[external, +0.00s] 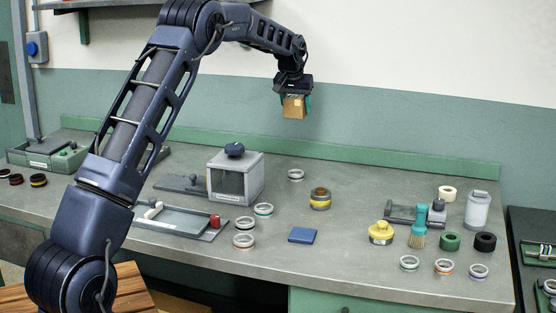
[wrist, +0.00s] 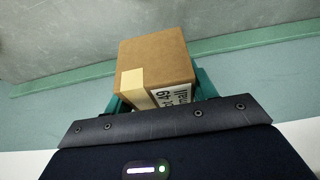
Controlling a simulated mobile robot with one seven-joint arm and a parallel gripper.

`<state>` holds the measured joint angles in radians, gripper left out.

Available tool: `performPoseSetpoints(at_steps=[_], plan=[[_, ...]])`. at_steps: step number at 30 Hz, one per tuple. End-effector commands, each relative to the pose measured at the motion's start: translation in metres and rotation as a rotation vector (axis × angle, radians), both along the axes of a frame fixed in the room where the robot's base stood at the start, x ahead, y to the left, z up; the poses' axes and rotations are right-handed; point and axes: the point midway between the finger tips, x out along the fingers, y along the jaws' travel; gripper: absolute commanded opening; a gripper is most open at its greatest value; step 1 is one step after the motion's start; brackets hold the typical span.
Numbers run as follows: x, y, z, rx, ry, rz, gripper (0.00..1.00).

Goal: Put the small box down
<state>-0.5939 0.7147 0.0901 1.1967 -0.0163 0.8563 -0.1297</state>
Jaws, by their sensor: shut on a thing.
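The small box (external: 293,107) is brown cardboard and hangs in my gripper (external: 295,102), high above the bench near the back wall. In the wrist view the box (wrist: 155,65) shows a strip of pale tape and a white label with dark print. My gripper (wrist: 160,92) has teal fingers, which are shut on the box; their tips are mostly hidden behind it. The box is clear of the bench and touches nothing but my gripper.
The grey bench (external: 340,200) holds several rings, a blue pad (external: 302,235), a grey housing with a knob (external: 235,178), a tray (external: 180,222), a yellow-topped container (external: 381,232), a brush (external: 418,228) and a bottle (external: 479,209). Bare bench lies around the blue pad and toward the back.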

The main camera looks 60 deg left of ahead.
Motion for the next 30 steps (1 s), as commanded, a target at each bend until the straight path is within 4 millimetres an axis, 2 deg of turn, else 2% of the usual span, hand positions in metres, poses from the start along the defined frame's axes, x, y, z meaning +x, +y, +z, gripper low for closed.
performPoseSetpoints(at_steps=[1,6,12,15,18,23,30], plan=[[-0.018,0.018,0.002,0.001,-0.003,0.006,0.24],[-0.070,0.063,0.002,0.001,-0.004,0.006,0.24],[-0.125,0.104,0.003,0.008,-0.007,0.004,0.24],[-0.144,0.116,0.004,0.010,-0.007,0.001,0.24],[-0.157,0.124,0.004,0.012,-0.007,-0.001,0.24],[-0.166,0.130,-0.003,0.013,-0.007,-0.003,0.24],[-0.166,0.129,-0.050,0.012,-0.007,-0.003,0.24]])
